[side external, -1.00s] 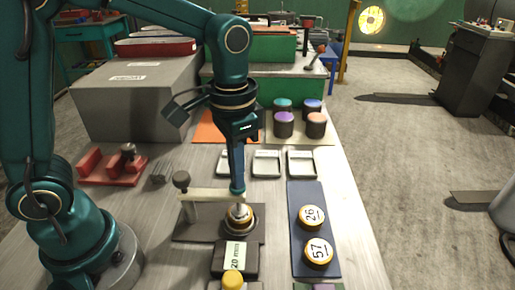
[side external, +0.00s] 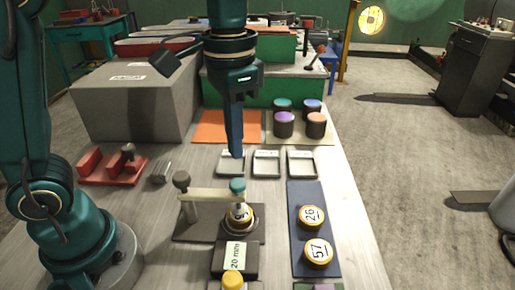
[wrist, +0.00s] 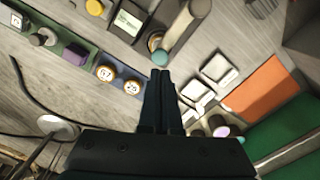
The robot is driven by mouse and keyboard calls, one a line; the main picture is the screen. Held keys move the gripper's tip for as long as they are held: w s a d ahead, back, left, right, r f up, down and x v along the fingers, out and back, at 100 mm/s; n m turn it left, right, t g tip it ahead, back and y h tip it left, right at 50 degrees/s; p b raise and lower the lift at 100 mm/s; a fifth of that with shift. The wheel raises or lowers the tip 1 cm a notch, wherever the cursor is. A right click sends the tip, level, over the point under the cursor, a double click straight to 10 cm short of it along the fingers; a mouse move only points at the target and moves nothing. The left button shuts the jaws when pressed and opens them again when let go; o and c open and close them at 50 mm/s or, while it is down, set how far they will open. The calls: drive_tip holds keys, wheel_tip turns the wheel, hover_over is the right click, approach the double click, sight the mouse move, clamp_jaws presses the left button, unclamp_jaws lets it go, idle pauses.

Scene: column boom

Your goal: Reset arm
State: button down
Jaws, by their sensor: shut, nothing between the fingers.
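My gripper (side external: 236,153) is shut and empty. In the side view it points down in the air, above and behind a small press fixture (side external: 212,194). The fixture has a pale lever arm with a teal knob (side external: 237,186) at its right end. A round brass-rimmed piece (side external: 240,217) sits under the knob on a dark base plate. In the wrist view my shut fingers (wrist: 161,73) reach toward the teal knob (wrist: 159,57), apart from it in the side view.
A blue mat (side external: 312,270) holds two round pieces marked 26 and 57. Three white trays (side external: 266,164) stand behind the fixture. Several colored jars (side external: 284,126) stand at the back right. A big grey box (side external: 133,105) and red block (side external: 112,165) are left.

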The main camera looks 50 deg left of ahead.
drive_tip(key=shift+a+r, duration=0.1)
drive_tip(key=shift+r, duration=0.15)
drive_tip(key=s+a+f+n+t, duration=0.2)
drive_tip(key=s+a+n+t, duration=0.1)
drive_tip(key=s, duration=0.6)
drive_tip(key=a+t, duration=0.1)
drive_tip(key=t, duration=0.1)
drive_tip(key=shift+a+t, duration=0.15)
drive_tip(key=shift+t, duration=0.15)
idle(0.7)
